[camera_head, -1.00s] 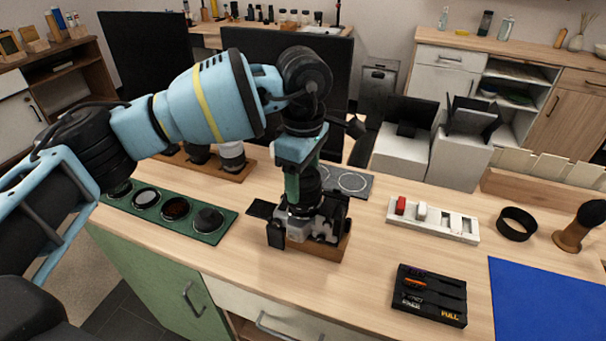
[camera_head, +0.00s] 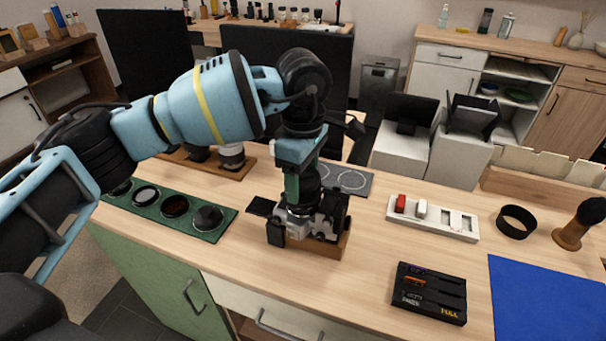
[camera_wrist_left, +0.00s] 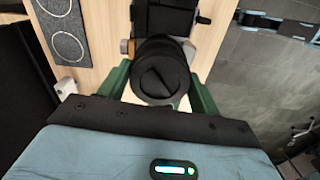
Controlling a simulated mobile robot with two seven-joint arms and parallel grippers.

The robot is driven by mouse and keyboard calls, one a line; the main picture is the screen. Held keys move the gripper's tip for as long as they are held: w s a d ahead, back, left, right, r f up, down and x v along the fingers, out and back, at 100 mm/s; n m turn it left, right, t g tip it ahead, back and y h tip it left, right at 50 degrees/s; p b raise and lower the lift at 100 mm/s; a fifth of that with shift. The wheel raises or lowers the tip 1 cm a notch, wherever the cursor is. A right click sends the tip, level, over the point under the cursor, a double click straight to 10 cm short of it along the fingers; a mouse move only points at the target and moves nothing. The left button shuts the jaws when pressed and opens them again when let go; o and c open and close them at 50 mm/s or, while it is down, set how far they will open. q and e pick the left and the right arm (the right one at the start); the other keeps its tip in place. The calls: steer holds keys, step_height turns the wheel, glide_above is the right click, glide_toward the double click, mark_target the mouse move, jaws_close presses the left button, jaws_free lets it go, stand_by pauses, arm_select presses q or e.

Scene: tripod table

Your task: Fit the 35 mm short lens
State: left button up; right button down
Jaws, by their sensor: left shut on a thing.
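The camera (camera_head: 322,222) sits with its front up on a wooden block (camera_head: 340,245) near the table's middle. A short black lens (camera_head: 302,197) stands upright over it, touching or nearly touching its mount. I cannot tell whether it is locked. My left gripper (camera_head: 300,186) points down and is shut on this lens. In the left wrist view the lens (camera_wrist_left: 160,72) shows its dark capped end between the green fingers of the gripper (camera_wrist_left: 162,85), and part of the camera (camera_wrist_left: 165,18) shows beyond it. My right gripper is out of view.
A grey mat with ring marks (camera_head: 353,181) lies behind the camera. A wooden tray with lenses (camera_head: 240,176) and a green mat with filters (camera_head: 188,223) lie left. A white battery tray (camera_head: 470,236), black ring (camera_head: 517,222), black case (camera_head: 430,294) and blue cloth (camera_head: 550,305) lie right.

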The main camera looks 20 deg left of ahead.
arm_select(q)
steer(key=shift+f, duration=0.25)
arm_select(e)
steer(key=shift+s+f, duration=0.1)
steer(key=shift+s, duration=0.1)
arm_select(q)
steer(key=shift+f, duration=0.15)
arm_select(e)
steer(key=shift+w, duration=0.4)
arm_select(q)
steer(key=shift+s, duration=0.1)
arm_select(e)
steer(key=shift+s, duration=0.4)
